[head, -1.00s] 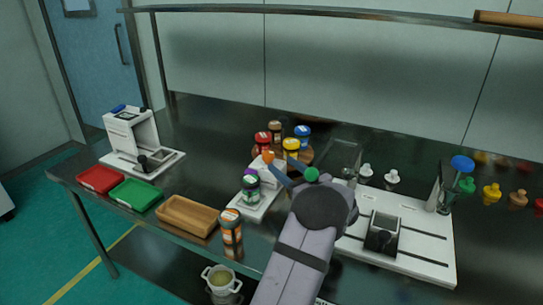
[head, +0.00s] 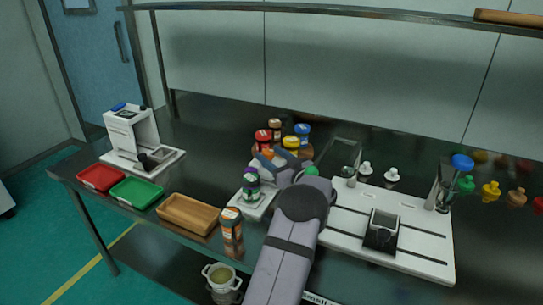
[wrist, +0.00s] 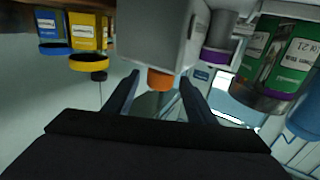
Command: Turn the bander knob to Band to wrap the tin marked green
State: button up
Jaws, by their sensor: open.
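The bander is a small white machine (head: 250,207) near the middle of the table. In the wrist view its white housing (wrist: 160,35) carries an orange knob (wrist: 160,80). My gripper (wrist: 160,77) is open, with one fingertip on each side of the knob; I cannot tell whether they touch it. In the head view my gripper (head: 277,160) covers the knob. The tin with a green label (head: 251,184) stands upright on the bander's base, and shows in the wrist view (wrist: 285,55) beside a grey post with a purple ring (wrist: 215,55).
Several coloured jars (head: 291,143) stand close behind my gripper. An orange-labelled jar (head: 231,231), wooden tray (head: 188,226), green tray (head: 136,203) and red tray (head: 100,188) lie left. A white plate with a dark device (head: 420,232) is on the right.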

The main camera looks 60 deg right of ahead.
jog(key=c, duration=1)
jog(key=shift+d+r, duration=0.1)
jog(key=shift+c, duration=0.2)
jog(key=shift+n+t+y+p, duration=0.3)
jog(key=shift+n+y, duration=0.1)
jog(key=shift+y, duration=0.2)
jog(key=shift+n+y, duration=0.4)
jog(key=shift+y, duration=0.1)
jog(key=o, duration=1)
jog(key=shift+s, duration=0.1)
jog(key=shift+o, duration=0.2)
jog(key=v, duration=0.7)
jog(key=shift+s, duration=0.2)
